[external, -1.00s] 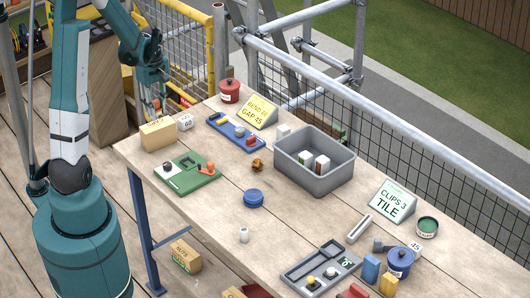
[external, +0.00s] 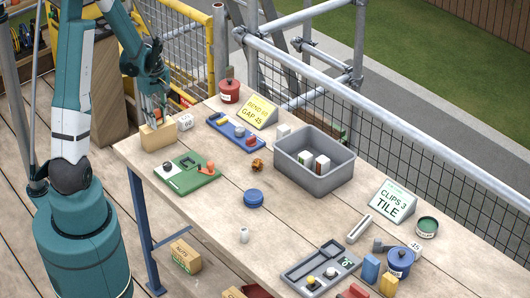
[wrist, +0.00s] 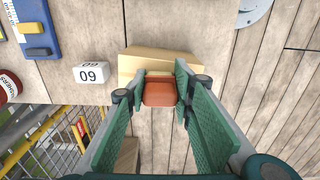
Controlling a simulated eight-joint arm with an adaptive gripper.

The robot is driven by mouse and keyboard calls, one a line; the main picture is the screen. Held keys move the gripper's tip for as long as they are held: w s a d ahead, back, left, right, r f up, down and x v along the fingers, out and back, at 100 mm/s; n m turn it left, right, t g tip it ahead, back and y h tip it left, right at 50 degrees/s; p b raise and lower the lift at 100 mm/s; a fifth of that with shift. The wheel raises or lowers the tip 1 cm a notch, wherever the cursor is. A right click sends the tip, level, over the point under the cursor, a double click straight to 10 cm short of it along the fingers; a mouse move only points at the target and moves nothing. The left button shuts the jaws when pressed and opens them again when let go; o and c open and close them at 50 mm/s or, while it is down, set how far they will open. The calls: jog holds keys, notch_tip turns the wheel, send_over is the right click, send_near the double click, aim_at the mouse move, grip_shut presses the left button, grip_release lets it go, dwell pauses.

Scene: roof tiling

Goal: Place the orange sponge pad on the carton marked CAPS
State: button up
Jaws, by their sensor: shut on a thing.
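My gripper (wrist: 160,92) is shut on the orange sponge pad (wrist: 158,94), held between its green fingers. I cannot tell whether pad and carton touch. No marking is readable on this carton, so I cannot confirm CAPS on it.
A green tray (external: 190,178) and a blue tray (external: 238,133) lie nearby. A grey bin (external: 314,180) stands farther right. A marked carton (external: 186,257) is on the floor.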

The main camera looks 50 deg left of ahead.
aim_at(159, 112)
jog(key=shift+f, duration=0.2)
jog(key=o, duration=0.9)
jog(key=shift+c, duration=0.2)
jog(key=shift+r, duration=0.25)
jog(key=shift+r+p, duration=0.35)
jog(key=shift+r, duration=5.65)
jog(key=shift+d, duration=0.1)
